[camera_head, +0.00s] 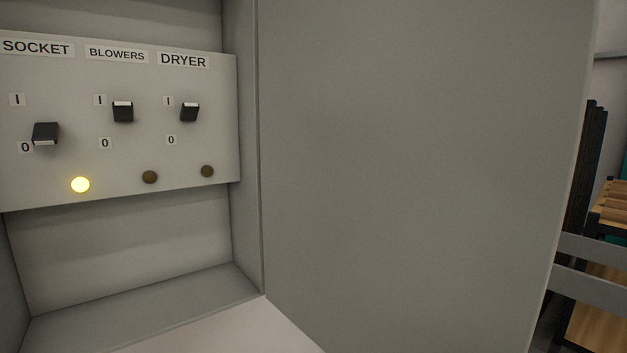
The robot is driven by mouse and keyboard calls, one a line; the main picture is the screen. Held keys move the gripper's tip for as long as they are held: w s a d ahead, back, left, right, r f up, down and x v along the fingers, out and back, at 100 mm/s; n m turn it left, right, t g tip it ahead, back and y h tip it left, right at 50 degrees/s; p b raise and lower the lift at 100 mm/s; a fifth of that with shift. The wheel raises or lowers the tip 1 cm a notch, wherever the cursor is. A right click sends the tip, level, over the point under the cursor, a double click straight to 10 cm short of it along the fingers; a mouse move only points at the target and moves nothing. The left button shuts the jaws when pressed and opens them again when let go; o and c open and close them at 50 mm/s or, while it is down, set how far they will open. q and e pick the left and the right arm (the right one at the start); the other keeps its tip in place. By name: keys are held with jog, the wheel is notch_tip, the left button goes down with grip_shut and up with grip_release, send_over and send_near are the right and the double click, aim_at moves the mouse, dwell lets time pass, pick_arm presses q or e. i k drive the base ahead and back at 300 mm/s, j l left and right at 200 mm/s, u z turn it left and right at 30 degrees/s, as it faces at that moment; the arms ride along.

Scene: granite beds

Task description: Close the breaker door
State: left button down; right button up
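The breaker door (420,170) is a large flat grey panel. It stands open and fills the middle and right of the head view, joined to the cabinet along its left edge. The breaker box (130,255) is open at the left, with its inside showing. Its panel (195,140) carries switches labelled SOCKET (46,133), BLOWERS (123,111) and DRYER (189,112). The SOCKET switch is near 0, and the other two are near I. The lamp under SOCKET (80,184) glows yellow; the other two lamps are dark. Neither gripper shows.
Past the door's right edge stand a dark rack (585,165) and wooden shelving (612,205) with brown items on it. Grey horizontal bars (590,283) cross in front of the shelving. A pale surface (225,330) lies below the box.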

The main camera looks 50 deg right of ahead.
aim_at(418, 158)
jog(key=k+l, duration=0.15)
jog(key=l, duration=0.25)
jog(key=k+l, duration=0.1)
jog(key=l, duration=0.3)
jog(key=k+l, duration=0.15)
jog(key=l, duration=0.25)
jog(key=k+l, duration=0.1)
jog(key=l, duration=0.35)
jog(key=k+l, duration=0.15)
jog(key=l, duration=0.25)
